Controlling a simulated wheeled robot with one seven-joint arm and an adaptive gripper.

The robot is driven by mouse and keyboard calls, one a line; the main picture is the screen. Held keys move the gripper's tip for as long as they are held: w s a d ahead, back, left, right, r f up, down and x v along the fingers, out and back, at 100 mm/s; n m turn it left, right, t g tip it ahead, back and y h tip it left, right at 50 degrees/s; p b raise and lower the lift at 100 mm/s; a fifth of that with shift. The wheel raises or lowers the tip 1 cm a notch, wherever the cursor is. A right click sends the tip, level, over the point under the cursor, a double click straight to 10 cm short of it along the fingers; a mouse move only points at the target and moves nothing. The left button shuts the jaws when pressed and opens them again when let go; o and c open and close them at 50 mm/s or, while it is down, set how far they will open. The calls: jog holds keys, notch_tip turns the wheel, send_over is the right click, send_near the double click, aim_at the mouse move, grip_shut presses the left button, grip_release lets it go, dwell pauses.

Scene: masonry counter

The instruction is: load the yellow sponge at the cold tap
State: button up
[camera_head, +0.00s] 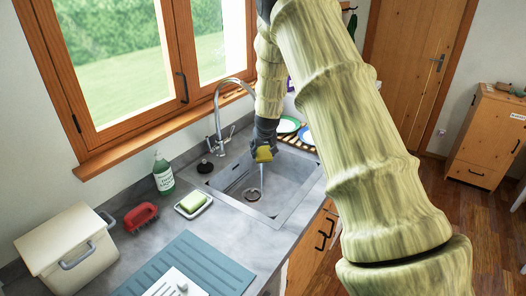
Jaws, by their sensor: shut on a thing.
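My gripper (262,146) is shut on the yellow sponge (264,154) above the sink (285,180). The sponge is small in view and partly covered by the gripper. The chrome tap (219,118) stands at the back edge of the sink, its spout arching toward the gripper. A thin stream of water (262,174) shows just below the sponge and falls into the basin. I cannot tell exactly where the water meets the sponge, nor which tap lever is open.
A green soap bottle (163,175), a red brush (140,216), a soap dish (194,212) and a cream bin (62,240) stand left of the sink. Plates (288,125) in a rack are behind it. A blue-grey drying mat (217,262) lies in front. A black plug (205,167) sits beside the tap.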

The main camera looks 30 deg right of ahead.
jog(key=shift+s+a, duration=0.55)
jog(key=shift+s, duration=0.65)
jog(key=shift+s+a, duration=0.6)
jog(key=shift+s, duration=0.6)
jog(key=shift+s+a, duration=0.55)
jog(key=shift+s, duration=0.65)
jog(key=s+a+r+p, duration=0.2)
jog(key=s+r, duration=0.2)
jog(key=shift+s+p, duration=0.25)
jog(key=shift+p, duration=0.15)
jog(key=shift+a, duration=0.1)
